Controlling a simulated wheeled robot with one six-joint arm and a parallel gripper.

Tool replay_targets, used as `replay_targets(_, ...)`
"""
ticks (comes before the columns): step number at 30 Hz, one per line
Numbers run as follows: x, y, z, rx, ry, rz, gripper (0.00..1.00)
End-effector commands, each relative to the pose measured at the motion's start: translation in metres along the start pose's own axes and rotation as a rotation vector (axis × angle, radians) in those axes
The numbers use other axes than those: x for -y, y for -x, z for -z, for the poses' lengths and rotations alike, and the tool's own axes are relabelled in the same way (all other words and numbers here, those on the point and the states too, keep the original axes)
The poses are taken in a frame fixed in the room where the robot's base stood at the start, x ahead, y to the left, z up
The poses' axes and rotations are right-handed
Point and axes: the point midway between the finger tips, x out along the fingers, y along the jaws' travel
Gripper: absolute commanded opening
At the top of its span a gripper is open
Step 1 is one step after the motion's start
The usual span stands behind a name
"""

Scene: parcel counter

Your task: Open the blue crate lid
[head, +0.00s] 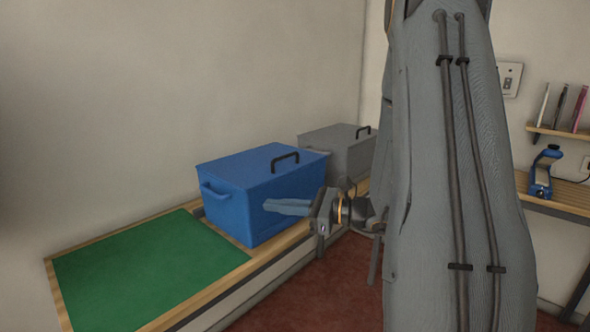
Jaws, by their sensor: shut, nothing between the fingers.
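The blue crate (237,208) stands on the wooden counter with its lid (245,166) down. A dark handle (285,161) sits on top of the lid, towards its right side. Another handle is on the crate's left end. My gripper (267,207) is shut and empty. It points left in front of the crate's front side, below the lid's edge. I cannot tell whether the fingers touch the crate. My gripper hides part of the crate's front.
A grey crate (338,145) with a dark handle stands behind and right of the blue one. A green mat (140,270) lies clear on the counter (57,290) at left. A shelf (560,133) and a blue device (543,172) are at far right. Red floor (310,290) lies in front.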

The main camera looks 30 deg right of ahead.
Motion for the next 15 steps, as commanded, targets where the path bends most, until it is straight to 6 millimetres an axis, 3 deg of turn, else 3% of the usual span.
replay_targets(1,0.031,0.017,0.002,0.053,-0.034,0.105,0.0)
replay_targets(3,0.067,0.039,-0.001,0.123,-0.063,0.23,0.0)
replay_targets(6,0.102,0.066,-0.002,0.194,-0.083,0.358,0.0)
replay_targets(10,0.123,0.085,-0.004,0.24,-0.09,0.438,0.0)
replay_targets(15,0.132,0.075,-0.009,0.248,-0.09,0.45,0.0)
